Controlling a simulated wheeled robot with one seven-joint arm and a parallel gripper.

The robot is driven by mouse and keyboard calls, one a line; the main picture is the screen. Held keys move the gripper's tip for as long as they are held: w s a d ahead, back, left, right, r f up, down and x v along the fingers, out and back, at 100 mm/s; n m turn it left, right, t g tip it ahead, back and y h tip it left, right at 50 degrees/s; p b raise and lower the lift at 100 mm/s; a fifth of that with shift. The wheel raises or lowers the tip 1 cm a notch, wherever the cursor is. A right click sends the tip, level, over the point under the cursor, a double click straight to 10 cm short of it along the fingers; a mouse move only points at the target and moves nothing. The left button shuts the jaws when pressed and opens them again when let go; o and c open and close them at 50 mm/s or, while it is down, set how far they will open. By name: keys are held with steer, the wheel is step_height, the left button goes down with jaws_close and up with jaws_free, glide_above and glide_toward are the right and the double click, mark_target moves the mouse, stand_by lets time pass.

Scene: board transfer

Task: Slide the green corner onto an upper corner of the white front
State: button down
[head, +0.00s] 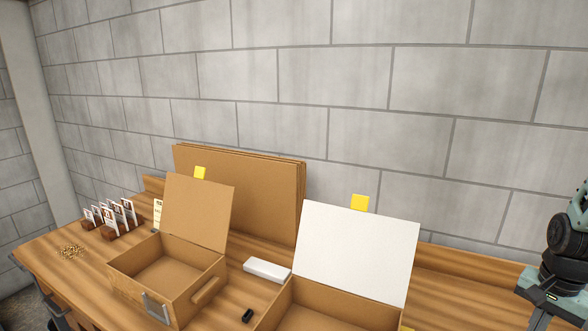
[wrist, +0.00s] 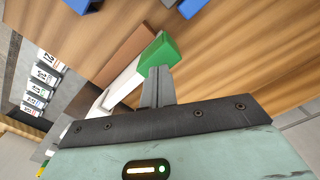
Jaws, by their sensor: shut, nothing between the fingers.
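The green corner (wrist: 158,51) shows in the wrist view as a small bright block just beyond my fingertips. It meets the upper end of a narrow white piece (wrist: 122,86). I cannot tell whether that piece is the white front seen edge-on, or whether the corner is seated on it. My gripper (wrist: 160,72) is shut and empty, its tips close to the green corner; contact is unclear. In the head view a white panel (head: 355,255) stands upright at the back of the right cardboard box. The green corner and my gripper do not show there.
A smaller cardboard box (head: 165,275) stands to the left on the wooden bench. Brown boards (head: 245,185) lean at the back. A white block (head: 267,270) lies between the boxes. Card holders (head: 110,222) stand far left. Blue pieces (wrist: 192,7) lie at the wrist view's top.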

steer(key=shift+f+b, duration=0.65)
steer(key=shift+f, duration=0.3)
steer(key=shift+r, duration=0.15)
step_height(320, 180, up, 7)
steer(key=p, duration=0.6)
